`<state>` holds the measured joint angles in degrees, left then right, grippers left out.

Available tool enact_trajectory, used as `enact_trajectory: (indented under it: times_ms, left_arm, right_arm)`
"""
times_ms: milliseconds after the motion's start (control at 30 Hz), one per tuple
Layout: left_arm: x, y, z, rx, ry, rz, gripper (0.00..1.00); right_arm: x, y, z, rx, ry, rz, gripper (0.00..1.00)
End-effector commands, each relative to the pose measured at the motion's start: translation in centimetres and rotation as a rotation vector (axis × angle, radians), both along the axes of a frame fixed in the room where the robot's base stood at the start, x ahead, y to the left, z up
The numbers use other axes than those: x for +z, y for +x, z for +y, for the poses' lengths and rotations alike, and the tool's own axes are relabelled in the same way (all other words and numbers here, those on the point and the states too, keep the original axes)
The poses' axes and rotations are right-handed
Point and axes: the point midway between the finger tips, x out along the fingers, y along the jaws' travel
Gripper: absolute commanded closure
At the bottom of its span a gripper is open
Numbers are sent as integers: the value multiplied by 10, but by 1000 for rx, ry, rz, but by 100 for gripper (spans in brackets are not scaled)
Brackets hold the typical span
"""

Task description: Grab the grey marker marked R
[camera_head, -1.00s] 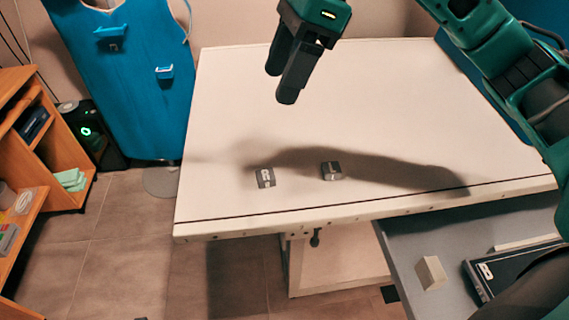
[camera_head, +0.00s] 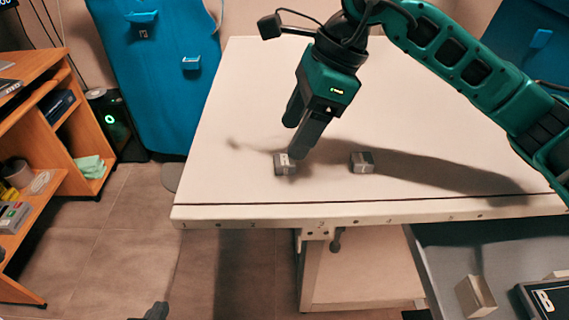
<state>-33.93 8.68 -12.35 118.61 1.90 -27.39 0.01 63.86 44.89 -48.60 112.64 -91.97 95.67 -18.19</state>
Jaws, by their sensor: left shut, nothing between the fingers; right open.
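Two small grey markers lie on the white table (camera_head: 400,110) near its front edge. The left marker (camera_head: 284,165) has a pale label and the right marker (camera_head: 362,162) is similar; I cannot read the letter on either surely. My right gripper (camera_head: 296,139) reaches in from the right and points down. It is open and empty, with its fingertips just above and behind the left marker in the picture. I cannot tell whether they touch it. My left gripper (camera_head: 152,312) shows only as a dark tip at the bottom edge, shut and empty.
A grey surface (camera_head: 455,260) at the lower right bears a pale block (camera_head: 475,297) and a dark case (camera_head: 545,300). An orange shelf (camera_head: 30,150) stands at the left, a blue board (camera_head: 160,80) behind. Most of the tabletop is clear.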

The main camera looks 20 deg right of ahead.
Motion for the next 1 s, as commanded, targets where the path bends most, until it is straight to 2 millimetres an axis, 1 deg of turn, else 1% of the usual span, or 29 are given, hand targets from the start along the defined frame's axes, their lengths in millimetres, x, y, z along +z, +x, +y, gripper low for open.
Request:
enact_trajectory:
  times_ms: [133, 300, 400, 500, 667, 1000]
  left_arm:
    - [-2, 0, 0, 0, 0, -1, 100]
    - [-7, 0, 0, 1, 0, -1, 100]
    - [-9, 0, 0, 1, 1, 0, 100]
    - [-9, 0, 0, 1, 1, 0, 100]
    - [-9, 0, 0, 1, 0, 0, 100]
    - [-9, 0, 0, 1, 0, 0, 100]
  right_arm:
    - [-11, 0, 3, 2, 0, 2, 34]
    - [-37, 0, 9, 3, 1, 4, 34]
    - [-48, 1, 14, 2, 1, 1, 34]
    - [-51, 2, 15, 1, 1, 0, 34]
    - [-50, 2, 15, 1, 1, -1, 35]
    - [-50, 2, 15, 0, 0, 0, 68]
